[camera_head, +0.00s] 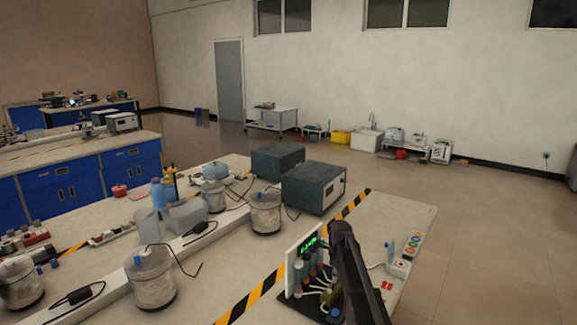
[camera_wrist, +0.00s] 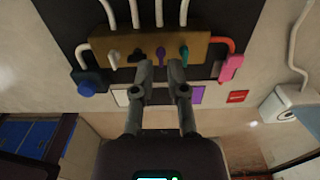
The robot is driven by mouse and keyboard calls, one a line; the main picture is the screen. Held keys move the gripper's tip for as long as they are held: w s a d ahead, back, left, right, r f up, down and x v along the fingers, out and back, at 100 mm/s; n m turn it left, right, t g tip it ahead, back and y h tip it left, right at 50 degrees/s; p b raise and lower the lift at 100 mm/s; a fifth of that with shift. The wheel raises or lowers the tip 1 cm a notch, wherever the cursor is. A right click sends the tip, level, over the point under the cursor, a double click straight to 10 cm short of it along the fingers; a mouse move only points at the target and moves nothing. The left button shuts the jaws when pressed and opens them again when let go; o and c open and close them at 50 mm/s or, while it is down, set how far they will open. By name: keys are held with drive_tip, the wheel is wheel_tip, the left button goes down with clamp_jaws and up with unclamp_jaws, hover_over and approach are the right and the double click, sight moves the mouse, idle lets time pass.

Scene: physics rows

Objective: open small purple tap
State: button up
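The small purple tap (camera_wrist: 160,54) sits in the middle of a brown manifold block (camera_wrist: 205,48) on a dark panel in the wrist view. My gripper (camera_wrist: 160,67) is open, with one fingertip on each side of the purple tap's line. The tips are just short of or beside the tap; I cannot tell whether they touch it. A black tap (camera_wrist: 138,54) is to its left and a green tap (camera_wrist: 183,53) to its right, close to the right fingertip. In the head view, my dark arm partly covers the tap station, and the purple tap cannot be made out.
A grey tap (camera_wrist: 113,60), a blue knob (camera_wrist: 87,88) and a pink part (camera_wrist: 231,67) flank the row. White tubes run above the block. A white device (camera_wrist: 290,103) stands at the right. In the head view, a dark box instrument (camera_head: 314,187) stands behind the station.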

drive_tip(key=shift+f+b, duration=0.3)
drive_tip(key=shift+f, duration=0.05)
drive_tip(key=shift+r+p, duration=0.35)
idle(0.5)
clamp_jaws()
